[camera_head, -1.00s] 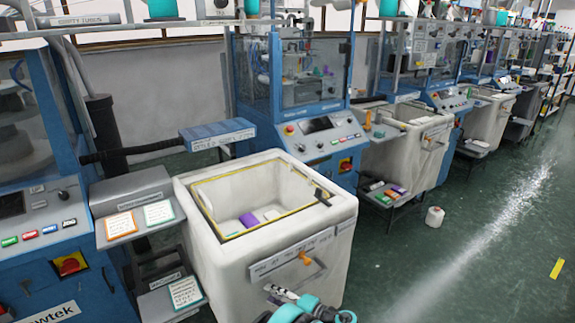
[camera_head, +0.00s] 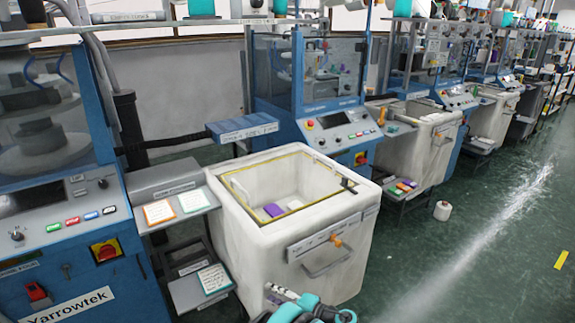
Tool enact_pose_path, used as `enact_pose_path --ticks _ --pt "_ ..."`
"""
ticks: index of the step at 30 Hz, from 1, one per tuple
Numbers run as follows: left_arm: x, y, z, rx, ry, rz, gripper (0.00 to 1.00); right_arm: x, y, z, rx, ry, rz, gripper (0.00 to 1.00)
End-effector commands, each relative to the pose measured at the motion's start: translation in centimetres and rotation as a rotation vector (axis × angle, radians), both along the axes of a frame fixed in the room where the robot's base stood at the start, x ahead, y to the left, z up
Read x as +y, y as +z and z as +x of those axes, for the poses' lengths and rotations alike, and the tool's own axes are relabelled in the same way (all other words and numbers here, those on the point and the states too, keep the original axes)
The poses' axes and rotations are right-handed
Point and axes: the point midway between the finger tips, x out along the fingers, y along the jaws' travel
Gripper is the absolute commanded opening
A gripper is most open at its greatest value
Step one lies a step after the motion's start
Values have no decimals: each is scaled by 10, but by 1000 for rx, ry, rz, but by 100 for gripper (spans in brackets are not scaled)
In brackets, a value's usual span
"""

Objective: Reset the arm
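Part of my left arm, teal with white and black parts, shows at the bottom edge, with my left gripper (camera_head: 281,293) at its end. It is small and partly cut off, so I cannot tell whether its fingers are open or shut. It appears in front of the lower front of a large white bin (camera_head: 250,262). I see nothing clearly held. My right gripper is not in view.
The bin holds a purple item (camera_head: 273,210) and a pale item (camera_head: 294,205). Blue knitting machines (camera_head: 60,225) stand left and behind. A white jug (camera_head: 442,211) stands on the green floor (camera_head: 480,260), which is mostly clear at right.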

Motion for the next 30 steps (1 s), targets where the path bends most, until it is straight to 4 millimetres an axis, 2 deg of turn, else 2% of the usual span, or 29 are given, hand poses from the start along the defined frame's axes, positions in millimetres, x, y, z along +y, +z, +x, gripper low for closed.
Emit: enact_pose_path --ticks 4,17,25,30 --pt "0 0 0 0 0 0 36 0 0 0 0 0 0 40" --pt "14 18 6 30 0 -59 36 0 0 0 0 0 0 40" --pt "35 45 8 71 2 -154 36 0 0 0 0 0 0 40" --pt "61 74 2 107 5 -272 36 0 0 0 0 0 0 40"
